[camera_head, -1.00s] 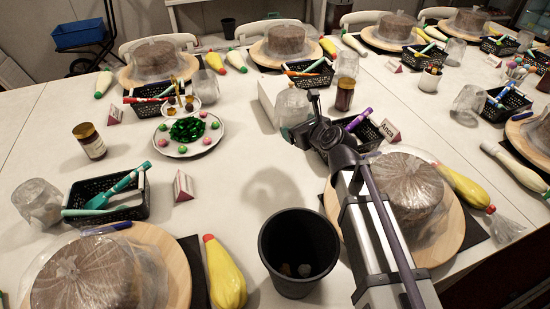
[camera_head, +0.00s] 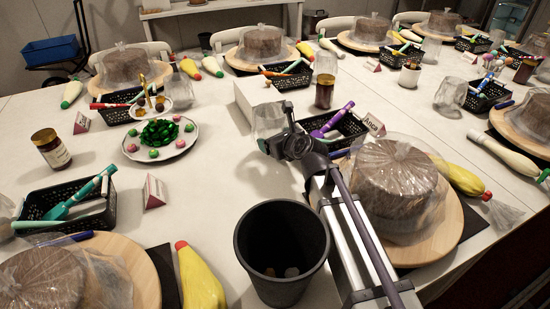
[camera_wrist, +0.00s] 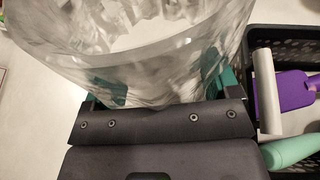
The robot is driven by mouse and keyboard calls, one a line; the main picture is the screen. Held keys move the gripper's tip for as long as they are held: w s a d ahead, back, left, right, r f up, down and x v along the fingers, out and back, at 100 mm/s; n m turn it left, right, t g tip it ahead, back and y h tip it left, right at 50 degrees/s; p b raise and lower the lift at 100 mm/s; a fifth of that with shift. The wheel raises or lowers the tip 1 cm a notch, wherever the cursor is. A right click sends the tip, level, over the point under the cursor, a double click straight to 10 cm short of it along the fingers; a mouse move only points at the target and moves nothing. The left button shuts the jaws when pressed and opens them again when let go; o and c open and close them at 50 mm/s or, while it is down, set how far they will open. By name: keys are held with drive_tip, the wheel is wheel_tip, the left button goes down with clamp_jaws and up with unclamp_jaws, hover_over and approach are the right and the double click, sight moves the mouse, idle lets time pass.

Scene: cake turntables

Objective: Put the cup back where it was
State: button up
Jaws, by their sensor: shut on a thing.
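The clear, crumpled-looking plastic cup (camera_head: 268,119) is in my gripper (camera_head: 274,138), left of the black basket with the purple tool. In the wrist view the cup (camera_wrist: 150,40) fills the upper middle. The green-tipped fingers of my gripper (camera_wrist: 163,90) are on either side of it, shut on it. The cup's lower part is partly hidden by my arm in the head view, so I cannot tell whether it touches the table.
A black basket (camera_head: 312,150) stands close right of the cup; it also shows in the wrist view (camera_wrist: 285,20). A white box (camera_head: 256,97) is just behind. A black bin (camera_head: 282,215) stands in front. Bare table lies to the left, before the candy plate (camera_head: 185,150).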

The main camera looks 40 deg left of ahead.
wheel_tip(320, 180, down, 4)
drive_tip(key=b, duration=0.4)
drive_tip(key=shift+r+p, duration=0.35)
drive_tip(key=shift+f, duration=0.25)
drive_tip(key=o, duration=0.9)
drive_tip(key=shift+r, duration=0.1)
drive_tip(key=shift+o, duration=0.2)
